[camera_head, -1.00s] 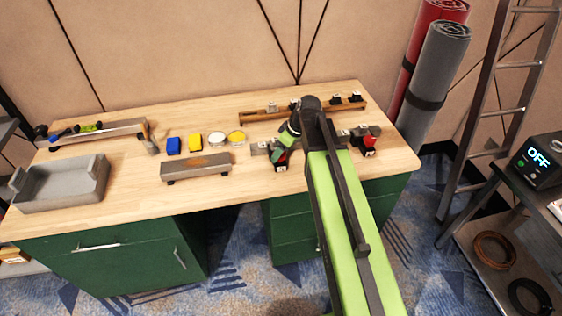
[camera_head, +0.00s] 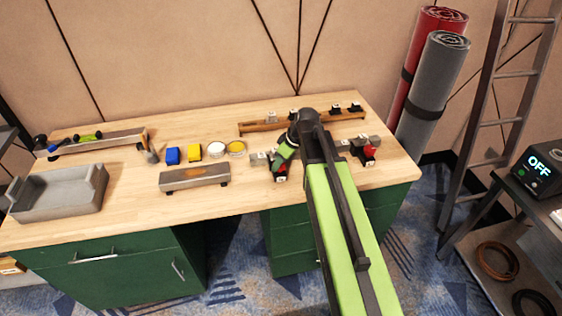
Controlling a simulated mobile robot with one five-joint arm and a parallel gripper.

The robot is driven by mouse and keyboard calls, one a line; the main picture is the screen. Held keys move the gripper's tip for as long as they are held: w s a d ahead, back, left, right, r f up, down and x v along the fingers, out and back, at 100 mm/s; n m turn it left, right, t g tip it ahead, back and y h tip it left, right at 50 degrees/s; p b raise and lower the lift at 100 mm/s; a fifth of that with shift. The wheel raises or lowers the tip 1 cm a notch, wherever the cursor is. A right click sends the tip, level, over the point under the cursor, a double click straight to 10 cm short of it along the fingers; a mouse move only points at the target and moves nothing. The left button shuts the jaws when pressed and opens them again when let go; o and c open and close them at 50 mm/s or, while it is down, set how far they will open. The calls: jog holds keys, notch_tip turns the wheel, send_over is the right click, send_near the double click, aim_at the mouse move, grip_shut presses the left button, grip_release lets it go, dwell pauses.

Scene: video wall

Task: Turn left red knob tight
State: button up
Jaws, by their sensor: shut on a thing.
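The left red knob (camera_head: 281,178) sits on a small grey fixture (camera_head: 259,159) near the front of the wooden workbench, right of centre. My gripper (camera_head: 281,167) is down at this knob, shut on it, and partly hides it. My green and black arm covers the bench just to the right. A second red knob (camera_head: 369,151) shows on another grey fixture (camera_head: 359,146) to the right of my arm.
A wooden rail (camera_head: 262,127) with small dark and light pieces lies behind my arm. Left of my gripper are a grey block (camera_head: 194,178), yellow (camera_head: 194,151) and blue (camera_head: 173,155) pieces and round tins (camera_head: 215,149). A grey tray (camera_head: 58,192) stands far left.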

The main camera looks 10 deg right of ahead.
jog(key=shift+m, duration=0.3)
jog(key=m, duration=0.1)
jog(key=m+t+h, duration=0.1)
jog(key=m, duration=0.1)
jog(key=shift+s+a+m, duration=0.1)
jog(key=shift+s+m, duration=0.05)
jog(key=shift+m, duration=0.15)
jog(key=m+h, duration=0.1)
jog(key=m, duration=0.1)
jog(key=m+h, duration=0.1)
jog(key=m, duration=0.2)
jog(key=shift+a+m+h, duration=0.2)
jog(key=shift+m+h, duration=0.1)
jog(key=m+h, duration=0.1)
jog(key=m, duration=0.1)
jog(key=m+h, duration=0.1)
jog(key=m, duration=0.2)
jog(key=shift+a, duration=0.1)
jog(key=shift+w+m+g+h, duration=0.1)
jog(key=shift+m+g+h, duration=0.25)
jog(key=shift+m, duration=0.85)
jog(key=shift+w+m+g+h, duration=0.1)
jog(key=shift+m+g+h, duration=0.25)
jog(key=shift+m, duration=0.85)
jog(key=o, duration=1.3)
jog(key=shift+o, duration=0.2)
jog(key=shift+a+r, duration=0.1)
jog(key=shift+r, duration=0.05)
